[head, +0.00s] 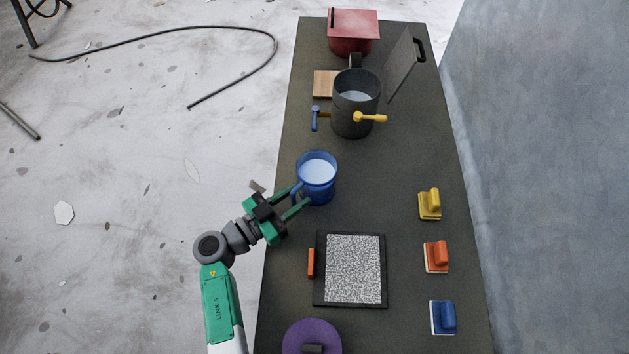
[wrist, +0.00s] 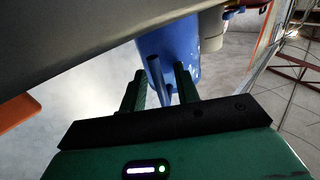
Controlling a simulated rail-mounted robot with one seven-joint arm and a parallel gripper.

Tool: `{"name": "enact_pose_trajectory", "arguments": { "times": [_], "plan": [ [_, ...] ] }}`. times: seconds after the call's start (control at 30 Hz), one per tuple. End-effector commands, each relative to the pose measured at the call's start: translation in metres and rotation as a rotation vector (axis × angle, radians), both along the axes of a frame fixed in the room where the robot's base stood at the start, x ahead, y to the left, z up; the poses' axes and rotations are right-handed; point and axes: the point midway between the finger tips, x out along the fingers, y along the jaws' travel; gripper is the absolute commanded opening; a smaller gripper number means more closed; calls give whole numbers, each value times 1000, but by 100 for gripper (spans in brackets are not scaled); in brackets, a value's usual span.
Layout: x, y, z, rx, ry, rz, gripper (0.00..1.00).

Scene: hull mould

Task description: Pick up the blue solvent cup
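The blue solvent cup (head: 328,188) stands upright on the dark table, left of its middle, with pale liquid inside. Its handle points toward the lower left, at my gripper. My gripper (head: 295,201) is at the cup's lower left, with its two green fingers spread. In the wrist view the cup (wrist: 180,50) is straight ahead. Its handle shows between the fingertips of my gripper (wrist: 160,85), with a gap on each side. The fingers appear apart from the handle, so I hold nothing.
A dark pot (head: 355,120) with blue and yellow taps stands behind the cup. A black-framed speckled panel (head: 353,268) lies in front. Yellow (head: 430,204), orange (head: 436,256) and blue (head: 443,317) handled blocks line the right side. A purple disc (head: 311,335) is nearest.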

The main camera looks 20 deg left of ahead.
Motion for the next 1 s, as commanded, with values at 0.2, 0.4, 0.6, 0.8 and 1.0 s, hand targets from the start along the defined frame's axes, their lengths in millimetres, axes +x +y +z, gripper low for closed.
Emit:
{"name": "enact_pose_trajectory", "arguments": {
  "times": [0.2,0.4,0.6,0.8,1.0],
  "plan": [
    [0,0,0,0,0,0,23],
    [0,0,0,0,0,0,0],
    [0,0,1,1,-1,0,0],
    [0,0,35,3,-5,0,0],
    [0,0,80,2,-4,0,0]
  ]
}}
